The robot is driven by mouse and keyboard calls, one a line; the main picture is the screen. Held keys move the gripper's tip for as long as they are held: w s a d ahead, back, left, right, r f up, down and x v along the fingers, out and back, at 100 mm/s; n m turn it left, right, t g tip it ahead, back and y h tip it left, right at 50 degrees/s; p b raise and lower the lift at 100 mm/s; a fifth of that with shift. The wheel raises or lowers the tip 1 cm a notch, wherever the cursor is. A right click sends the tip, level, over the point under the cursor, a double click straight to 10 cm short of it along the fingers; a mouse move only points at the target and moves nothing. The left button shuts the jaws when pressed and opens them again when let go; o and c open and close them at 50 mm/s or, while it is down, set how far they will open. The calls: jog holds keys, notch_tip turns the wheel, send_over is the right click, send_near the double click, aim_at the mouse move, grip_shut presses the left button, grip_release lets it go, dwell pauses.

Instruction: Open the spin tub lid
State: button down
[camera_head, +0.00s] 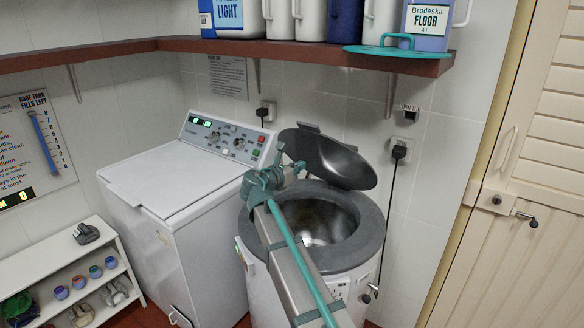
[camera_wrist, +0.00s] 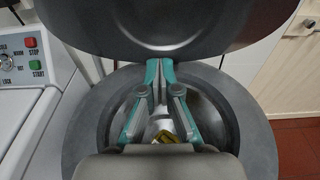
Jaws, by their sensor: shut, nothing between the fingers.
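The spin tub (camera_head: 372,236) is a round white machine with a dark grey rim, standing right of the washer. Its dark round lid (camera_head: 332,158) is tilted up at the back, and the metal drum opening (camera_head: 325,222) shows below it. My gripper (camera_head: 297,168) is shut and empty, at the lid's left side in the head view. In the wrist view the gripper (camera_wrist: 160,66) has its fingertips close to the lower edge of the raised lid (camera_wrist: 165,25). I cannot tell whether they touch it. Something yellowish (camera_wrist: 165,137) shows low between the fingers.
A white washer (camera_head: 180,180) with a control panel stands left, close to the tub. A red-brown shelf (camera_head: 300,52) with bottles and a teal lid runs above. A power cord (camera_head: 387,220) hangs on the wall. A cream door (camera_head: 530,180) is at right, and a low white rack (camera_head: 75,265) at left.

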aim_at(316, 150)
jog(key=w+d+p, duration=0.1)
jog(key=w+d, duration=0.1)
jog(key=w+d+r+p, duration=0.1)
jog(key=w+d, duration=0.1)
jog(key=w, duration=0.1)
jog(key=shift+w+d, duration=0.1)
jog(key=shift+d, duration=0.05)
jog(key=shift+w+d+r, duration=0.35)
jog(key=shift+d, duration=0.05)
jog(key=shift+w+d+r+p, duration=0.15)
jog(key=shift+w+r+p, duration=0.1)
jog(key=shift+r+p, duration=0.1)
jog(key=w+d+r+p, duration=0.1)
jog(key=w+d+r, duration=0.1)
jog(key=w+d+r+p, duration=0.2)
jog(key=w, duration=0.1)
jog(key=shift+d+r, duration=0.1)
jog(key=shift+r, duration=0.3)
jog(key=w+d+r+p, duration=0.1)
jog(key=w+d+r, duration=0.1)
jog(key=w+d, duration=0.3)
jog(key=shift+w+d+r+p, duration=0.3)
jog(key=shift+w+d+p, duration=0.05)
jog(key=shift+w, duration=0.4)
